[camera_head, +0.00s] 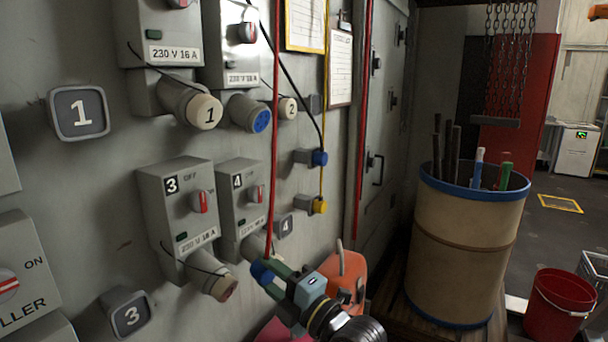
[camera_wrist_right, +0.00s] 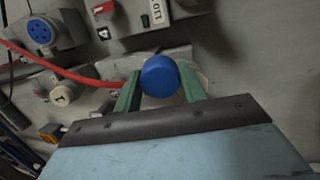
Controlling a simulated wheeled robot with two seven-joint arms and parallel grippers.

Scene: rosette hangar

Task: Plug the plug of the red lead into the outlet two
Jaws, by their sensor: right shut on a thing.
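My right gripper (camera_head: 277,280) is shut on the blue plug (camera_head: 261,272) of the red lead (camera_head: 275,130), low in front of outlet four (camera_head: 253,246), which it partly hides. The wrist view shows the plug (camera_wrist_right: 160,76) between the green fingers, the red lead (camera_wrist_right: 60,68) running left. Outlet two (camera_head: 250,113) is up and to the left of the gripper in the head view, its blue face bare and its lid (camera_head: 288,108), marked 2, swung open to the right. A blue socket face (camera_wrist_right: 42,32) also shows at upper left in the wrist view. My left gripper is out of view.
Outlet one has its lid (camera_head: 204,112) shut. A black lead ends in a blue plug (camera_head: 319,158) and a yellow lead in a yellow plug (camera_head: 319,206), both in wall holders. A barrel (camera_head: 465,245) with rods stands at right, a red bucket (camera_head: 557,305) beyond it.

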